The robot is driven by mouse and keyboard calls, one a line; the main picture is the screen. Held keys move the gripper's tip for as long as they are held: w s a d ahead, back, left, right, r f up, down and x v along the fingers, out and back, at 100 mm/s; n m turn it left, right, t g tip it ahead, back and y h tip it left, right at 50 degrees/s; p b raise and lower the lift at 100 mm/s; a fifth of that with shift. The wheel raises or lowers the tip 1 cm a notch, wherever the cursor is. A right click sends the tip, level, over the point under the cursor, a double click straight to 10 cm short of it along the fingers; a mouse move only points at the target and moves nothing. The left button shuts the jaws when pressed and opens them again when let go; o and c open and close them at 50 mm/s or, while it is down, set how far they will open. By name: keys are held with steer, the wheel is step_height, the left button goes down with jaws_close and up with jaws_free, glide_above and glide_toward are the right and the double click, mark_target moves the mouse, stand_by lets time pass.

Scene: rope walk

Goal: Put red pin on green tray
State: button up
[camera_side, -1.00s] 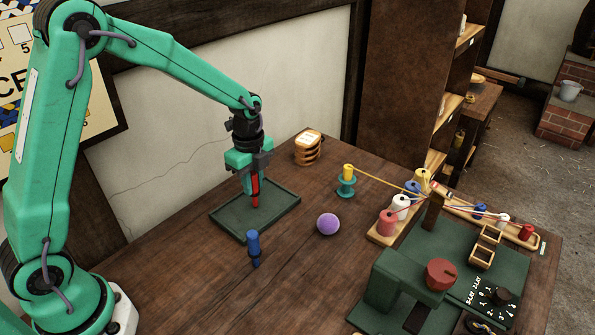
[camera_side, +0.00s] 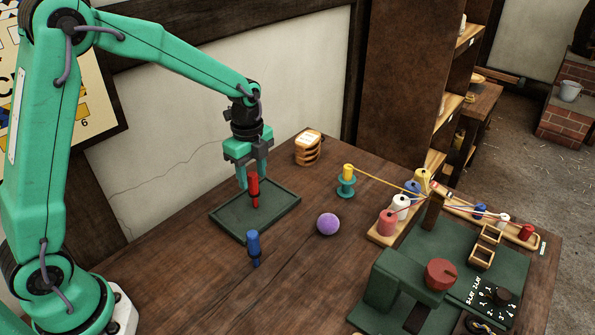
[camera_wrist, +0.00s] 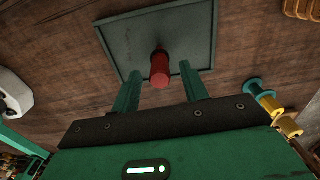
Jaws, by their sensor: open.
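The red pin (camera_side: 254,190) stands upright on the green tray (camera_side: 281,212). In the wrist view the red pin (camera_wrist: 160,68) stands on the tray (camera_wrist: 122,45), seen from above. My gripper (camera_side: 252,180) is open, with its fingers apart around and just above the upper part of the pin. In the wrist view my gripper (camera_wrist: 160,80) shows its two green fingers spread to either side of the pin, with visible gaps.
A blue pin (camera_side: 253,246) stands just in front of the tray. A purple ball (camera_side: 328,223) and a teal spool with yellow thread (camera_side: 346,184) are to its right. A rack of bobbins (camera_side: 388,222) and a green machine (camera_side: 400,285) fill the right side.

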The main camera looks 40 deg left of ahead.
step_height(320, 180, up, 9)
steer(key=shift+r, duration=0.15)
stand_by(0.4)
stand_by(0.4)
steer(key=s+r+n+t, duration=0.2)
steer(key=s+r+n, duration=0.1)
steer(key=s+n, duration=0.6)
steer(key=s+r+n+t, duration=0.3)
steer(key=s+n, duration=0.6)
steer(key=s, duration=0.3)
steer(key=shift+s+a+t, duration=0.25)
steer(key=shift+s+t, duration=0.05)
